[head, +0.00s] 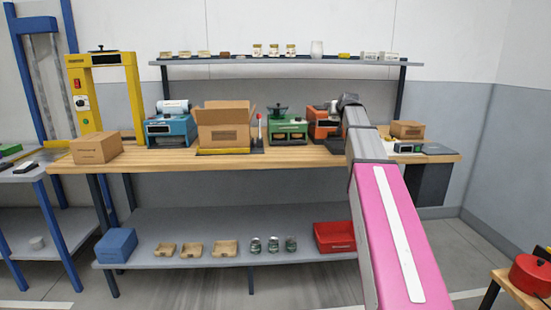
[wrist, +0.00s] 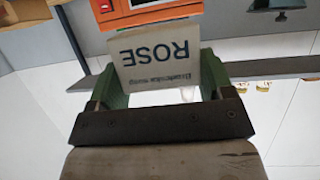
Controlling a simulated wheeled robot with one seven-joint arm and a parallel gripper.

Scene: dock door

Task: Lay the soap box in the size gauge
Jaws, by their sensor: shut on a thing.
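A pale box (wrist: 152,58) printed ROSE, with smaller lettering that seems to include "soap", is the soap box. It is between the green fingers of my gripper (wrist: 160,76), which is shut on it; the lettering appears upside down in the wrist view. An orange-red machine (wrist: 121,19) shows just beyond the box, and I cannot tell whether they touch. In the head view my arm covers the gripper's fingers and the soap box, near this orange machine (head: 319,124) on the workbench. I cannot tell for certain which thing is the size gauge.
The wooden bench (head: 330,157) carries a blue machine (head: 171,131), an open carton (head: 223,127), a green machine (head: 288,128) and a closed carton (head: 407,129). A yellow frame (head: 133,95) stands at left. A shelf (head: 290,62) with small goods runs above. The bench's front strip is mostly clear.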

